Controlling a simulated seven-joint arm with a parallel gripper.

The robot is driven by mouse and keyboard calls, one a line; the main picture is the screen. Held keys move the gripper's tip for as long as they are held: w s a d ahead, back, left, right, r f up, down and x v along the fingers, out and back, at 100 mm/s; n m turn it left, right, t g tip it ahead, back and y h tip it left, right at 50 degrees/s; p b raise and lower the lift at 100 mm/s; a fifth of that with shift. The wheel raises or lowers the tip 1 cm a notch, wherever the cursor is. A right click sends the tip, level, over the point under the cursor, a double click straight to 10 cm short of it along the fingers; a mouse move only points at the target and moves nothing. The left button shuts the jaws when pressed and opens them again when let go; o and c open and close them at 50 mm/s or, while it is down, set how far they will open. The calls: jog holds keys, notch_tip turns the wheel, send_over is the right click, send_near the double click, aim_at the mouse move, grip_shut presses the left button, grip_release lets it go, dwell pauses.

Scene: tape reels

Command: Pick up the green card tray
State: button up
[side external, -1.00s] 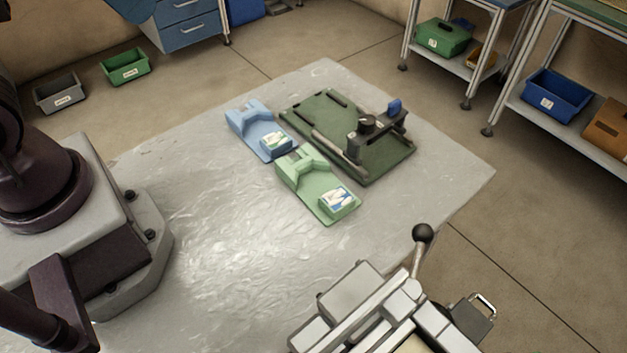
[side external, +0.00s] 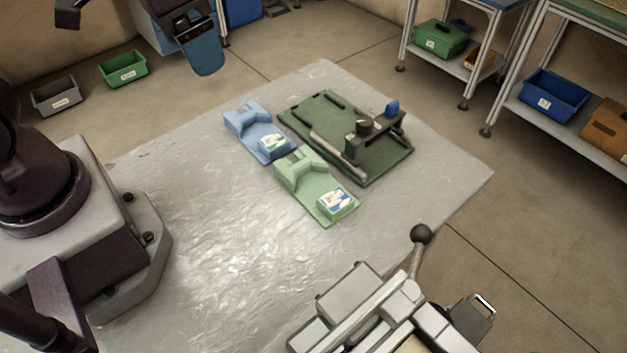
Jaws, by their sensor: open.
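The green card tray (side external: 308,186) is pale green and lies flat on the grey sheet-covered work surface (side external: 215,230). It has a raised notched block at its back left end and a small pack with a white and blue label (side external: 336,202) at its front right end. Part of my gripper (side external: 200,42), dark with a blue rounded end, shows at the top left, well above and behind the tray and apart from it. It is open, and nothing shows in it. The rest of it is cut off by the top edge.
A similar blue tray (side external: 246,122) lies just behind and left of the green one. A dark green fixture board (side external: 385,160) with rods and a black bracket lies close behind right. A metal machine with a ball-ended lever (side external: 420,234) stands in front right. The sheet's front left is clear.

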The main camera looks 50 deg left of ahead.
jog(key=w+d+f+n+g, duration=0.2)
jog(key=w+d+f+n, duration=0.25)
jog(key=f, duration=0.25)
jog(key=n, duration=1.4)
send_over(331, 194)
notch_tip(331, 194, down, 9)
jog(key=shift+y, duration=0.3)
notch_tip(331, 194, down, 13)
jog(key=shift+f, duration=0.1)
jog(key=c, duration=1.1)
jog(key=shift+r, duration=0.2)
